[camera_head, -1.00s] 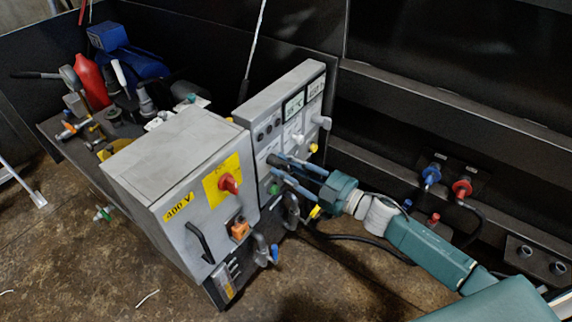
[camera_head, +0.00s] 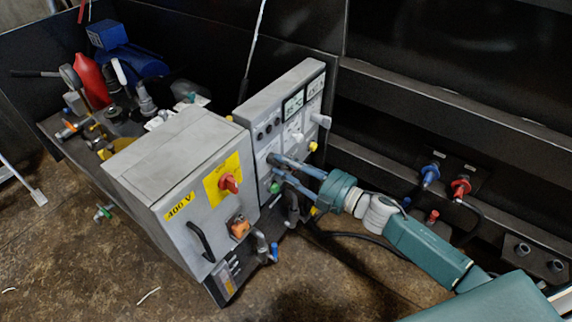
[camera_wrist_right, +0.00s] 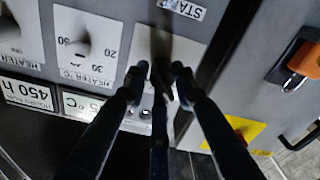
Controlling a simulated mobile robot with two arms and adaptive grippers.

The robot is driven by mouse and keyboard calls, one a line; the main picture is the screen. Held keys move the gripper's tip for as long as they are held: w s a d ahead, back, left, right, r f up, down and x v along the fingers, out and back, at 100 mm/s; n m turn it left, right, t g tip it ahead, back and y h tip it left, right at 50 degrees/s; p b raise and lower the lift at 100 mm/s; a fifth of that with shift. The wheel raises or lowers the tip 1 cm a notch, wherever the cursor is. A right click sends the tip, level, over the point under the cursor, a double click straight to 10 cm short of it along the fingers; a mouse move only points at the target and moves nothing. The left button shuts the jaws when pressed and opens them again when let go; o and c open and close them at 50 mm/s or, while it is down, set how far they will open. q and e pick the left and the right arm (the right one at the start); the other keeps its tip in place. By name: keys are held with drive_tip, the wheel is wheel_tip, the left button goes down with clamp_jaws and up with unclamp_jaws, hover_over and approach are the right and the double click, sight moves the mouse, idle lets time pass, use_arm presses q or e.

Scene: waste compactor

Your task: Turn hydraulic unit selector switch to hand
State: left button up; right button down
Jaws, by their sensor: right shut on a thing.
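The grey control panel (camera_head: 258,140) of the hydraulic unit stands upright beside the grey cabinet. My right gripper (camera_head: 274,168) is at the lower part of its front, just above a green button (camera_head: 276,187). In the right wrist view, the fingertips of my right gripper (camera_wrist_right: 157,76) are shut together on the selector switch at the panel face. The fingers hide most of the switch, so its pointer and position cannot be read. A label reading "START" is partly visible above the fingers in that view. My left gripper is not in view.
The grey cabinet (camera_head: 180,165) with a red rotary switch (camera_head: 229,183) stands left of the panel. In the wrist view a heater knob (camera_wrist_right: 85,45) is close to the fingers. Blue (camera_head: 430,174) and red (camera_head: 460,188) hose couplings are at right.

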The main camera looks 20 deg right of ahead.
drive_tip(key=shift+w+d+r, duration=0.25)
drive_tip(key=shift+d+r, duration=0.05)
drive_tip(key=c, duration=1.6)
unclamp_jaws()
drive_tip(key=shift+c, duration=0.2)
drive_tip(key=shift+s, duration=0.1)
drive_tip(key=shift+s+a+f, duration=0.1)
drive_tip(key=shift+f, duration=0.1)
drive_tip(key=v, duration=1.2)
